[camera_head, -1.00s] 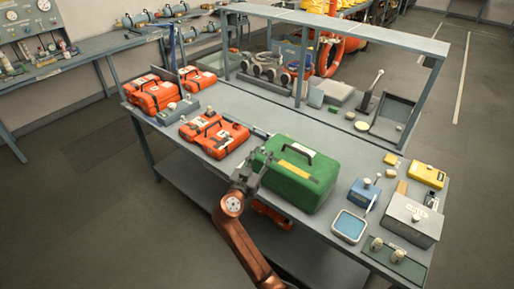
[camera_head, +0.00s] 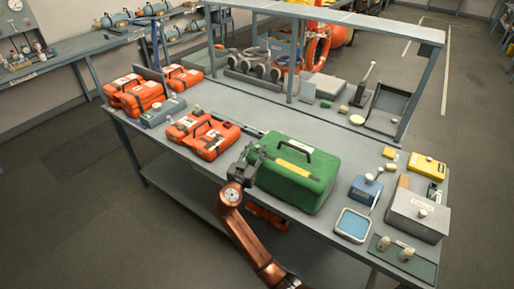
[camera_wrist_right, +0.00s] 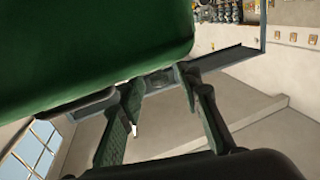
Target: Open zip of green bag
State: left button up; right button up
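The green bag (camera_head: 312,184) stands upright on the grey workbench in the head view, with a dark handle and a yellow strip on top. Its zip cannot be made out, and the bag looks closed. My right gripper (camera_head: 254,155) is at the bag's left end, close to the upper edge; contact cannot be told. In the right wrist view the bag (camera_wrist_right: 90,40) fills the upper left. There the two fingers of my right gripper (camera_wrist_right: 158,82) stand apart, with no clearly held thing between them. My left gripper is not in view.
Orange cases (camera_head: 203,135) lie left of the bag on the workbench (camera_head: 265,116). A blue-topped tray (camera_head: 353,225), a grey box (camera_head: 417,214) and a yellow case (camera_head: 427,169) sit to its right. A raised shelf frame (camera_head: 330,14) stands behind. Free bench surface lies behind the bag.

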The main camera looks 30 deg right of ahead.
jog(key=shift+w+d, duration=0.4)
jog(key=shift+d, duration=0.2)
jog(key=shift+c, duration=0.5)
grip_shut()
